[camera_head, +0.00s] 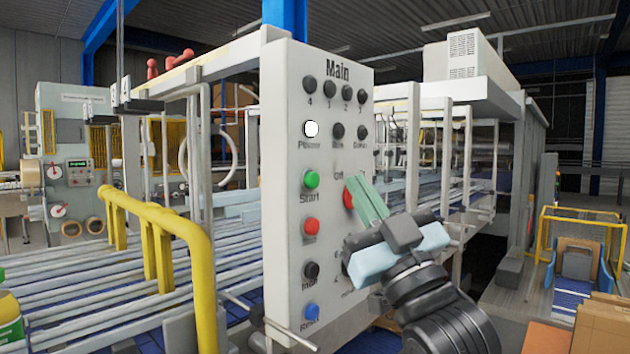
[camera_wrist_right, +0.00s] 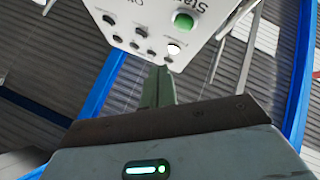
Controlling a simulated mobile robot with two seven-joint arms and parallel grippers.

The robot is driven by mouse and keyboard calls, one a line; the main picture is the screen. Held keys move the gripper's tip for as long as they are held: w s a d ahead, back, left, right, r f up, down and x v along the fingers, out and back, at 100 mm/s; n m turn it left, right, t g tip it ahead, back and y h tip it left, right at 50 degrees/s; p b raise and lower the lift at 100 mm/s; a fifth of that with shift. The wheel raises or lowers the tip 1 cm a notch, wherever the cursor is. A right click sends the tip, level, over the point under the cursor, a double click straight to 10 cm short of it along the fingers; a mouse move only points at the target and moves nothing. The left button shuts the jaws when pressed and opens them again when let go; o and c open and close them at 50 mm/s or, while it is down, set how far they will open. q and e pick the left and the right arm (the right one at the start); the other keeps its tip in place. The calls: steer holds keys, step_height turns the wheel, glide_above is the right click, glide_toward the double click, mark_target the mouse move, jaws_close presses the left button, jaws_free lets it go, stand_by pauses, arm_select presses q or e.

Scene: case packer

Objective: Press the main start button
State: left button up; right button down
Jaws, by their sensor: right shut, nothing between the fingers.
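The main control panel (camera_head: 287,258) is a pale upright plate headed "Main" in the head view. Its green start button (camera_head: 311,179), labelled "Start", is on the left column under a lit white light. The green button also shows in the right wrist view (camera_wrist_right: 183,21). My right gripper (camera_head: 357,183) is shut and empty, in front of the panel to the right of the green button. Its fingertips partly cover a red button (camera_head: 348,198). Whether the tips touch the panel I cannot tell. My left gripper is not in view.
Below the green button are a red button (camera_head: 311,226), a black knob (camera_head: 311,269) and a blue button (camera_head: 312,312). A yellow rail (camera_head: 160,218) and a roller conveyor (camera_head: 90,290) lie to the left. Cardboard boxes (camera_head: 603,325) stand at the lower right.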

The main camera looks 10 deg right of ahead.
mark_target(312, 180)
steer(key=shift+w+a, duration=0.65)
steer(key=shift+w, duration=0.2)
steer(key=shift+w+a, duration=0.65)
steer(key=shift+w, duration=0.15)
steer(key=shift+w+a, duration=0.1)
steer(key=shift+w, duration=0.05)
stand_by(0.9)
steer(key=shift+w+a, duration=0.15)
steer(key=shift+w, duration=0.05)
